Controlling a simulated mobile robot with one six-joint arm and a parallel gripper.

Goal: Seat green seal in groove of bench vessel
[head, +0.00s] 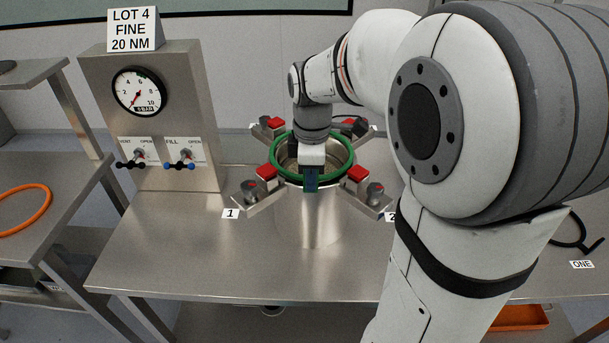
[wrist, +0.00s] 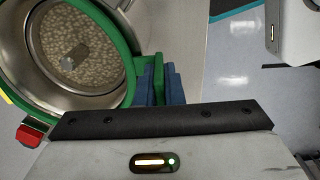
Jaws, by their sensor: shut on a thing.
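The green seal (head: 343,172) is a ring at the rim of the steel bench vessel (head: 318,215) in the head view. It also shows in the wrist view (wrist: 124,28), around the vessel's mouth. My gripper (head: 311,180) is over the near side of the rim, pointing down. Its blue fingers (wrist: 160,85) are shut on a green part of the seal. I cannot tell whether the seal lies in the groove or just above it. The groove is hidden by the seal. Inside the vessel is a pebbly, beige bed with a short metal stub (wrist: 74,63).
Clamps with red pads (head: 266,172) stand around the vessel, with labels 1 and 2. A gauge panel (head: 150,115) with two valves stands at the left. An orange ring (head: 47,208) lies on the left table. The bench front (head: 200,270) is clear.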

